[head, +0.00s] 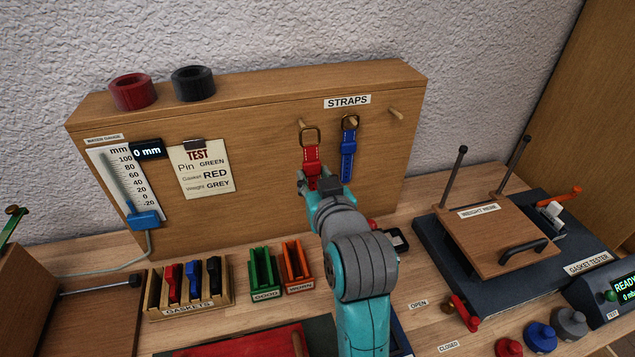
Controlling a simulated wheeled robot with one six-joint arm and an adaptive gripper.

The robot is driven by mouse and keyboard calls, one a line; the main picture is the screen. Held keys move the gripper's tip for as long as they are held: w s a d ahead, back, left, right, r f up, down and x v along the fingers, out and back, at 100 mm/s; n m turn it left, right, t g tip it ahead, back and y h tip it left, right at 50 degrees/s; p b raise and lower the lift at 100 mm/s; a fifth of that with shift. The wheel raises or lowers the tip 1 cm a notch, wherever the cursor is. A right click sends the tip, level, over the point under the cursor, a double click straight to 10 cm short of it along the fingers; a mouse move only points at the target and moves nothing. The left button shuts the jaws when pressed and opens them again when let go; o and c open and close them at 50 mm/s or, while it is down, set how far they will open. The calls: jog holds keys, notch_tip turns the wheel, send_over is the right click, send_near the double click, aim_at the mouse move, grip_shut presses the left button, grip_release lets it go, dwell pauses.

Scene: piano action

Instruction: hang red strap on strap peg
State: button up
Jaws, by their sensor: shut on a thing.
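The red strap (311,158) hangs upright with its metal buckle ring (309,136) at the top. My gripper (312,183) is shut on the lower part of the strap, in front of the wooden board. The left strap peg (301,124) sticks out at the top of the ring; I cannot tell whether the ring is around it or in front of it. The blue strap (348,152) hangs on the middle peg, just right of the red one. The right peg (396,113) is bare.
The wooden board (255,120) carries a STRAPS label (347,102) and a test card (205,169). Red and black rings stand on its top. A gasket rack (188,305), green and orange trays are below left. The gasket tester (500,225) stands at right.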

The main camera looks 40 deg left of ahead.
jog(key=shift+r+x, duration=0.15)
jog(key=shift+x, duration=1)
jog(key=shift+r+x, duration=0.15)
jog(key=shift+x, duration=1.05)
jog(key=shift+w+a+f, duration=0.35)
jog(key=shift+a+f, duration=0.05)
jog(key=shift+a, duration=0.05)
jog(key=shift+f, duration=0.1)
jog(key=o, duration=1.2)
jog(key=v, duration=1.2)
jog(key=shift+w, duration=0.1)
jog(key=shift+d, duration=0.1)
